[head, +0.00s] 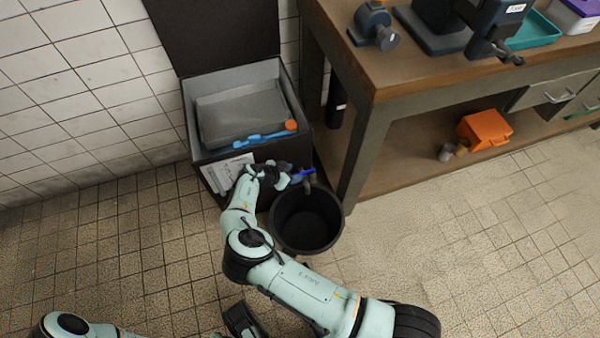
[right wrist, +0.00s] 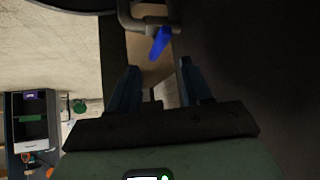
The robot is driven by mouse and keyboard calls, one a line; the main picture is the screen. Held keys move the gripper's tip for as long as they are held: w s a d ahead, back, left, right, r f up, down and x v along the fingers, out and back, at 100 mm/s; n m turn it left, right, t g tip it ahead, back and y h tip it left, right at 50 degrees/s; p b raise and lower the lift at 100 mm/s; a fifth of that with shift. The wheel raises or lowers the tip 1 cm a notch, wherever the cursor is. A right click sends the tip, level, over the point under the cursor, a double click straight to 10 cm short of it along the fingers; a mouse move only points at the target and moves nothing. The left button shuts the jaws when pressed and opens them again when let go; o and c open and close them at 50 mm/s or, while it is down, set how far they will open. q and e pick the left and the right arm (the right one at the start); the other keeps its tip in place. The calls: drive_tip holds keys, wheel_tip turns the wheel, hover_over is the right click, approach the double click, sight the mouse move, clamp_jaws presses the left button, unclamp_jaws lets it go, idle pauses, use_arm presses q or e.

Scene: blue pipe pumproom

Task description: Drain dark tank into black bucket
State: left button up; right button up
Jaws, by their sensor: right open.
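The dark tank (head: 205,167) stands against the wall with its lid up, showing a grey inside. The black bucket (head: 333,222) stands on the floor at its front right corner, below the tap. The tap has a blue handle (head: 304,173), which also shows in the right wrist view (right wrist: 160,43). My right gripper (head: 288,176) is open at the tank's front, close to the handle. In the right wrist view, the blue handle lies just beyond and between the open fingertips (right wrist: 160,78); I see no contact. A dark part at the bottom edge may be my left gripper (head: 243,320); its jaws are unclear.
A blue tool with an orange end (head: 265,134) lies across the tank. A wooden workbench (head: 380,78) stands right of the bucket, its leg close by. An orange box (head: 484,130) sits on its lower shelf. The tiled floor at right is clear.

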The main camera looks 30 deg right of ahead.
sight(300, 172)
use_arm(q)
drive_tip(key=s, duration=0.1)
drive_tip(key=s+f+g+b, duration=0.1)
drive_tip(key=s, duration=0.1)
drive_tip(key=shift+a+f, duration=0.2)
use_arm(e)
drive_tip(key=x, duration=0.6)
drive_tip(key=shift+r, duration=0.1)
